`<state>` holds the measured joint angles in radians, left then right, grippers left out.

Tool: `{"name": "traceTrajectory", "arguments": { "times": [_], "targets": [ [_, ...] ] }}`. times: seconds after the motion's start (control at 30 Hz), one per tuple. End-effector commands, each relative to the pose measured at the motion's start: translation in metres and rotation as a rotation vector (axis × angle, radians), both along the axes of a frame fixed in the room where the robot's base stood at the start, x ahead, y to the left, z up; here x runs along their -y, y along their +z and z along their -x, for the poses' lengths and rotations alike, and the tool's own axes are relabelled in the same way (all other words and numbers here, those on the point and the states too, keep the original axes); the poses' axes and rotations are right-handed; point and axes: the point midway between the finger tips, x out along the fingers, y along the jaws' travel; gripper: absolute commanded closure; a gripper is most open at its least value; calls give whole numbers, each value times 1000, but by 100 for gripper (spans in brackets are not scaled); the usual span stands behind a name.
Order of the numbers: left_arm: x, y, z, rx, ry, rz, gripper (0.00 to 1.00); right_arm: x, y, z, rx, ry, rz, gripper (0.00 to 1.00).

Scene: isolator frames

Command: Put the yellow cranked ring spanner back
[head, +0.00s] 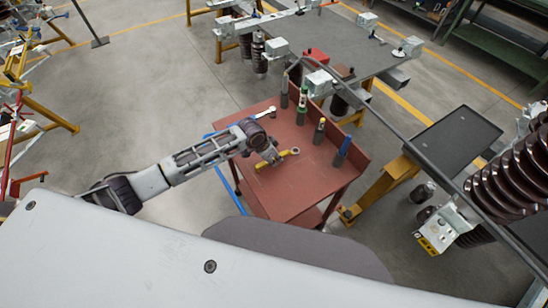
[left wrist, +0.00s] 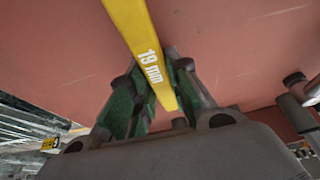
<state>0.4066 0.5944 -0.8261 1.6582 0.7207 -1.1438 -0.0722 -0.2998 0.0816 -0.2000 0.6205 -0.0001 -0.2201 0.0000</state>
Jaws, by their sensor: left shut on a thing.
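In the left wrist view the yellow spanner (left wrist: 140,40), marked "19 mm", runs up out of the picture from between the green-padded fingers (left wrist: 155,95). I cannot tell whether the spanner touches the trolley top. My right gripper is not in view.
A silver spanner (head: 262,112) lies at the trolley's far left edge. A black tray (head: 455,140) is to the right. The trolley's front is clear.

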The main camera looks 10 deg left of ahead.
Motion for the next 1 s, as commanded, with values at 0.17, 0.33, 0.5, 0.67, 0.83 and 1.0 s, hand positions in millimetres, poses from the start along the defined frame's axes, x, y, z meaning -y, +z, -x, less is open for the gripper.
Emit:
{"name": "traceTrajectory", "arguments": {
  "times": [0.17, 0.33, 0.5, 0.67, 0.83, 1.0],
  "targets": [
    [0, -1, 0, 1, 0, 1, 100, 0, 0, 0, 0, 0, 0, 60],
    [0, -1, 0, 1, 0, 1, 100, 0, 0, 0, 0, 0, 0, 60],
    [0, -4, 0, 0, 0, 0, 75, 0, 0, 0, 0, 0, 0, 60],
    [0, -4, 0, 0, 0, 0, 59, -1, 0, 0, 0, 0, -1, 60],
    [0, -4, 0, 0, 0, 0, 59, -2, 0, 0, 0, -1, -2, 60],
    [0, -2, 0, 0, 0, 0, 59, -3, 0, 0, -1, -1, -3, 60]
  ]
}}
